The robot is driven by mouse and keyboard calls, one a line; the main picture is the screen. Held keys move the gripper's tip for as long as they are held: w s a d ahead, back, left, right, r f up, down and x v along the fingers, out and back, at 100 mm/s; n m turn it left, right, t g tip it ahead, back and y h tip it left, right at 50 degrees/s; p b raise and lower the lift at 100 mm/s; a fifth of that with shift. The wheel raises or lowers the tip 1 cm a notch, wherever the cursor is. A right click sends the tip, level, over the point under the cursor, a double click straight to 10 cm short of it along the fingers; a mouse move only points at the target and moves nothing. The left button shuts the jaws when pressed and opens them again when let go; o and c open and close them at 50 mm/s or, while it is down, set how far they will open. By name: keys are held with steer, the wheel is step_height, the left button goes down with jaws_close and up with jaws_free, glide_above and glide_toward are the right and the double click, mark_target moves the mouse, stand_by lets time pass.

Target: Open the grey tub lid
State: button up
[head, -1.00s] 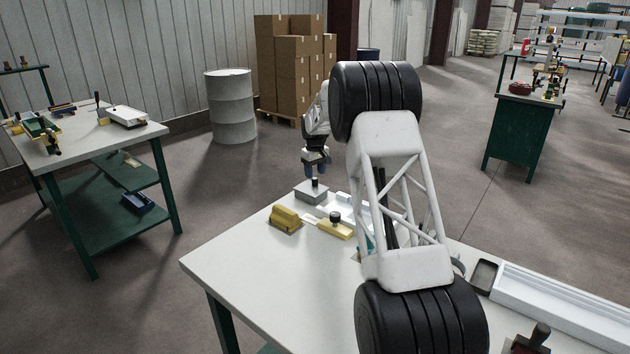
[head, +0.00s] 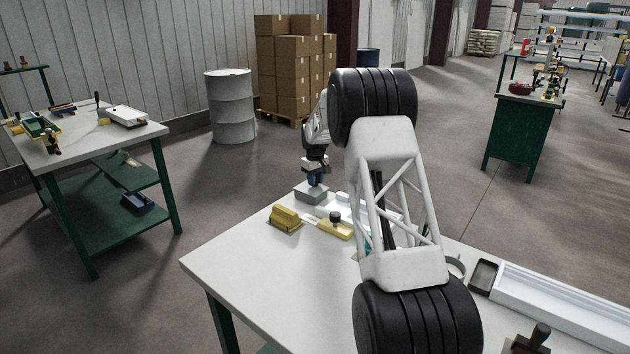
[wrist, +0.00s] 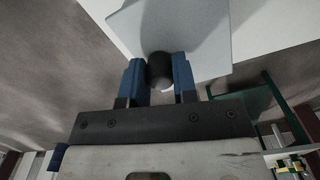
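The grey tub (head: 310,196) with its flat lid stands near the far left corner of the white worktable in the head view. In the wrist view the pale grey lid (wrist: 205,45) shows beneath my gripper, with a dark round knob on it (wrist: 160,70). My gripper (head: 315,179) is down over the lid. The lid looks seated on the tub. The fingertips and knob are hard to separate in the head view.
A yellow block (head: 286,217) and a yellow float with a dark knob (head: 335,227) lie near the tub. A white channel (head: 555,300) runs along the table's right side. The table's left front (head: 255,270) is clear. My arm hides part of the table.

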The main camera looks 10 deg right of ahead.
mark_target(308, 190)
jaws_close()
steer(key=shift+s+a+r, duration=0.1)
steer(key=shift+r, duration=0.15)
steer(key=shift+s+a+r+t+h, duration=0.25)
steer(key=shift+r+t+h, duration=0.15)
steer(key=shift+t+h, duration=0.25)
steer(key=shift+s+a+r+t+h, duration=0.2)
steer(key=shift+r+t+h, duration=0.2)
steer(key=shift+t+h, duration=0.25)
steer(key=shift+s+a+r+t+h, duration=0.45)
steer(key=shift+a+t+h, duration=0.05)
steer(key=shift+t+h, duration=0.35)
steer(key=shift+s+a+r+t+h, duration=0.45)
steer(key=shift+t+h, duration=0.4)
steer(key=shift+s+a+r+t+h, duration=0.25)
steer(key=shift+s+a+t+h, duration=0.65)
steer(key=shift+t+h, duration=0.4)
steer(key=shift+s+a+f+t+h, duration=0.1)
steer(key=shift+s+a+t+h, duration=0.45)
steer(key=shift+t+h, duration=0.25)
steer(key=shift+s+a+f+t+h, duration=0.1)
steer(key=shift+s+a+t+h, duration=0.4)
steer(key=shift+t+h, duration=0.3)
